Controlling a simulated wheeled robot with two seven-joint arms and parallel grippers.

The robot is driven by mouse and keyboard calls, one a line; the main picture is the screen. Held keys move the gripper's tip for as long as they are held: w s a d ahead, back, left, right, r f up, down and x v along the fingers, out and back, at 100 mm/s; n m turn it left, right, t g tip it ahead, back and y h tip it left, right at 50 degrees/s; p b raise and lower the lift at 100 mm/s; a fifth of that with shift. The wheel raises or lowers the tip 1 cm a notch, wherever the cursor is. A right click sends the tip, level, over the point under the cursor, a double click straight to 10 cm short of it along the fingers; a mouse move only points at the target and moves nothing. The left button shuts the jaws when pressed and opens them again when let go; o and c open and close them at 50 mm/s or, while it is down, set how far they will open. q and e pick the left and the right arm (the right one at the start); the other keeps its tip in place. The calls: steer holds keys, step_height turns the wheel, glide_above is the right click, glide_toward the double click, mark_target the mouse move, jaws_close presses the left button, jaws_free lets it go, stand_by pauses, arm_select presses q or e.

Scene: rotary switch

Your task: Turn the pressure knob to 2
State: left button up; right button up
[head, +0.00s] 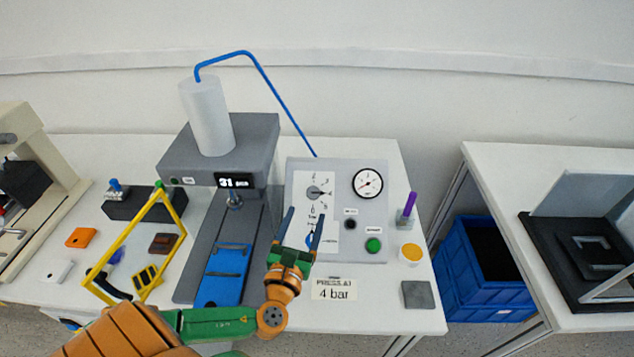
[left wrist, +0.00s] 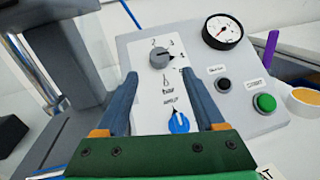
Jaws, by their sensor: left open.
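The grey pressure knob (head: 314,191) sits on the white scale plate of the sloped grey control panel (head: 350,170). In the left wrist view the knob (left wrist: 159,55) has a 2 at its upper left, and its mark seems to point right; the exact setting is too small to read. A blue knob (left wrist: 179,122) is lower on the same plate. My left gripper (head: 302,213) is open and empty in front of the panel. Its fingers (left wrist: 158,76) point at the plate, with the grey knob between and beyond their tips, apart from it. My right gripper is out of view.
A round gauge (head: 367,184), a black button (head: 350,224) and a green button (head: 373,246) are on the panel's right. A purple-handled tool (head: 408,208) stands right of it. The press (head: 220,150) is at left, and a yellow frame (head: 130,235) stands nearby.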

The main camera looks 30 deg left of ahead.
mark_target(312, 194)
arm_select(q)
steer(key=shift+w+a+r, duration=0.1)
steer(key=shift+w+r, duration=0.15)
steer(key=shift+w, duration=0.05)
steer(key=x, duration=0.4)
steer(key=shift+w+a+r, duration=0.1)
steer(key=shift+w+r, duration=0.05)
steer(key=shift+w, duration=0.15)
steer(key=shift+w+a, duration=0.15)
steer(key=shift+w, duration=0.15)
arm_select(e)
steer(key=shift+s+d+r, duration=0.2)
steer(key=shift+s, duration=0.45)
arm_select(q)
steer(key=shift+s, duration=0.15)
steer(key=c, duration=0.4)
jaws_close()
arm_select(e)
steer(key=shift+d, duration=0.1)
arm_select(q)
steer(key=shift+n, duration=0.3)
